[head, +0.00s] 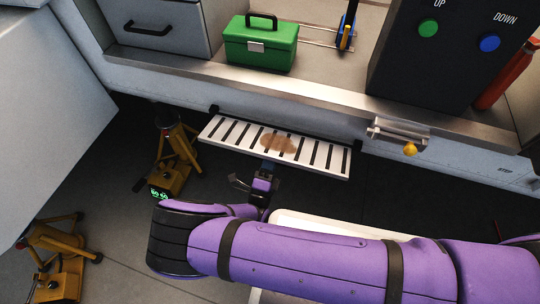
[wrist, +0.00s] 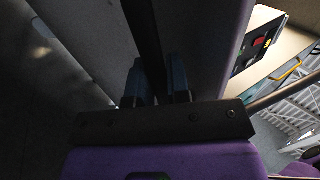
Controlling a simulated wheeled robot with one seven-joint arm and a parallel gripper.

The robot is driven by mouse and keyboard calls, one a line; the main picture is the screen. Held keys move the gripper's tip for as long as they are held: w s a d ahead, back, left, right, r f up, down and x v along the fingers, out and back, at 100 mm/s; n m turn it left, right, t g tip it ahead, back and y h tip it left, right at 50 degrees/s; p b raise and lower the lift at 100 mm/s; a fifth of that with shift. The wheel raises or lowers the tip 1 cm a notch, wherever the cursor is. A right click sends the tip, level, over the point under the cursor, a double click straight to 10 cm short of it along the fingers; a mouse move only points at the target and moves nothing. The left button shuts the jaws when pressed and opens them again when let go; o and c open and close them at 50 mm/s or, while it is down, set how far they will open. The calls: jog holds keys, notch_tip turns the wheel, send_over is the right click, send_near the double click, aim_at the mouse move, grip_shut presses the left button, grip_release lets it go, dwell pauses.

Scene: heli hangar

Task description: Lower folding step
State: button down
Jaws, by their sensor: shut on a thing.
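The folding step (head: 312,153) is a white panel with dark slots and a brown stain, hinged below the metal sill of the grey-white body. It shows its slotted face to the head camera; its exact tilt is hard to tell. My gripper (head: 268,168) is at the middle of the step's near edge, shut on it. In the wrist view, the two dark fingers of my gripper (wrist: 156,88) stand either side of a dark strip, which seems to be the step's edge (wrist: 143,30). The contact itself is partly hidden.
A yellow-knobbed latch (head: 409,149) sits right of the step. Yellow stands (head: 172,160) are on the floor at left. Above the sill are a green toolbox (head: 262,45) and a dark UP/DOWN button box (head: 440,55). Dark floor lies below the step.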

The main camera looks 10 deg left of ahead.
jog(key=shift+w+f, duration=0.2)
jog(key=shift+f, duration=0.35)
jog(key=shift+w+f, duration=0.2)
jog(key=shift+f, duration=0.35)
jog(key=c, duration=1.1)
grip_release()
jog(key=v, duration=1.1)
jog(key=shift+w, duration=0.1)
